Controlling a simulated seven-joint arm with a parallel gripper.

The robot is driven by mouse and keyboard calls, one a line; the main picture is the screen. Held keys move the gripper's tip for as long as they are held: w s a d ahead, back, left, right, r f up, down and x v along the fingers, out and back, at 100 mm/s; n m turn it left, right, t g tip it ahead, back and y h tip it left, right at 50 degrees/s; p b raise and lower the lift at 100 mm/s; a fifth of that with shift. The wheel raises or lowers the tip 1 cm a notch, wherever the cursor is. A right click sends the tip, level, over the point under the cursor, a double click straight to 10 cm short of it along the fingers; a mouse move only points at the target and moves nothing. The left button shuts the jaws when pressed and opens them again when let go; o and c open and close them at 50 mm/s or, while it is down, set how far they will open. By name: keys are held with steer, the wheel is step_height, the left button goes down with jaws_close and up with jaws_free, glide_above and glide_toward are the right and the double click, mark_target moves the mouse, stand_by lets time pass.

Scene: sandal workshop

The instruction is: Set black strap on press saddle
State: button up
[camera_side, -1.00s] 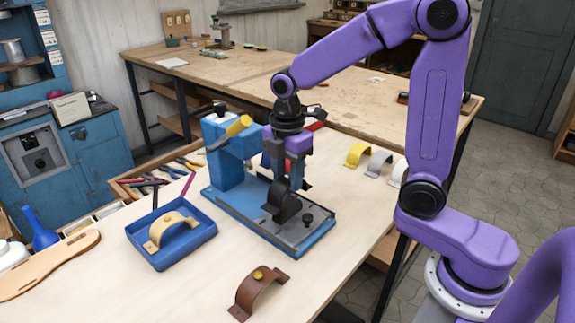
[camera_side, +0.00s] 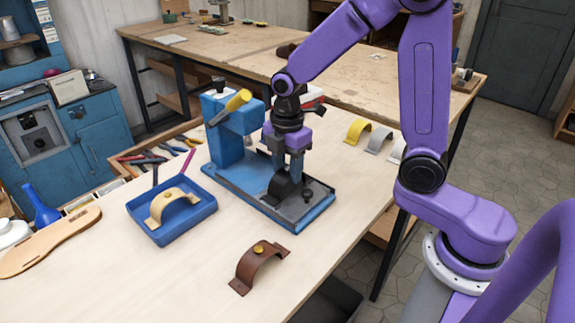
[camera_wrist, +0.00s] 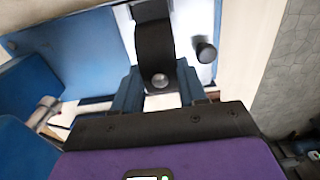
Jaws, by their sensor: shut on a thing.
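The black strap (camera_side: 280,188) is a dark curved band low over the grey metal bed of the blue press (camera_side: 223,150). My gripper (camera_side: 288,172) points down and is shut on the strap's upper part. In the wrist view my gripper (camera_wrist: 158,88) has a finger on each side of the strap (camera_wrist: 154,42), near a round silver stud. The saddle under the strap is mostly hidden by the strap and fingers. I cannot tell whether the strap rests on it.
A black knob (camera_side: 308,195) stands on the bed just right of the strap. The yellow press lever (camera_side: 238,100) is at upper left. A blue tray (camera_side: 150,228) holds a tan strap. A brown strap (camera_side: 258,265) lies in front. Yellow and grey straps stand right of the press.

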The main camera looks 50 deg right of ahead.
steer(key=shift+f, duration=0.3)
stand_by(0.5)
steer(key=o, duration=1.5)
steer(key=shift+r, duration=0.15)
steer(key=shift+r, duration=3.4)
steer(key=shift+s+a, duration=0.2)
steer(key=shift+s, duration=0.35)
steer(key=s+d+f+m, duration=0.2)
steer(key=s+m, duration=0.3)
steer(key=s, duration=1.6)
steer(key=shift+s, duration=0.3)
